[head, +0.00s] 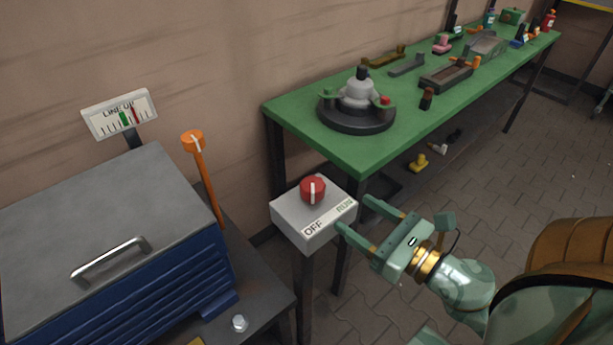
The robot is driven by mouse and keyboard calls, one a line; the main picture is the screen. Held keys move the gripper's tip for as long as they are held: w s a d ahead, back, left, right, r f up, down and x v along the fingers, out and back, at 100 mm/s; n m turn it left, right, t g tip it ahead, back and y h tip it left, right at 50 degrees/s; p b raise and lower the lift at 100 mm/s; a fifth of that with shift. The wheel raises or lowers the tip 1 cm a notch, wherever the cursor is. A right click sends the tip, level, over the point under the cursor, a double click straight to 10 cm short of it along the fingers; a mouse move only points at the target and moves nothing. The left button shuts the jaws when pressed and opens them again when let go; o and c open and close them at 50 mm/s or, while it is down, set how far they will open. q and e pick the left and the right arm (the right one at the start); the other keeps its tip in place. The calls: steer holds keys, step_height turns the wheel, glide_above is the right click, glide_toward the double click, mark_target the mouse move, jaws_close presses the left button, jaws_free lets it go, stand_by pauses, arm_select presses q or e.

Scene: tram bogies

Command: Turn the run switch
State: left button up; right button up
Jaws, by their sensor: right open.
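The run switch is a red round knob (313,189) with a white pointer line, on top of a pale grey box (289,213) on a post. The box's front edge carries the labels OFF at left and RUN at right. The white line points roughly toward the front of the box; I cannot tell for sure which label it favours. My right gripper (353,212) is open and empty, at the right side of the box, with its fingers toward it. The fingertips are apart from the knob; whether they touch the box is unclear. My left gripper is not in view.
A blue cabinet with a grey lid (90,225) and an orange-topped lever (203,170) stand at left. A LINE UP gauge (120,114) is behind it. A green workbench (290,112) with a round fixture (357,105) stands behind the box. Paved floor is free at right.

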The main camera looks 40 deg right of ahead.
steer(key=p, duration=0.4)
glide_toward(306, 179)
steer(key=w, duration=0.1)
steer(key=w+r, duration=0.1)
steer(key=w, duration=0.1)
steer(key=shift+a, duration=0.25)
steer(key=w, duration=0.2)
steer(key=w+p, duration=0.1)
steer(key=w, duration=0.1)
steer(key=w+a+f, duration=0.1)
steer(key=w, duration=0.1)
steer(key=shift+w+a, duration=0.15)
steer(key=shift+w, duration=0.35)
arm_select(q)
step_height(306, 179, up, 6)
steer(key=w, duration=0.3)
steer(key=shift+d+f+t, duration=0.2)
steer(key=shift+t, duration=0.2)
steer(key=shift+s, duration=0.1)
arm_select(e)
steer(key=shift+c, duration=0.3)
steer(key=c, duration=0.9)
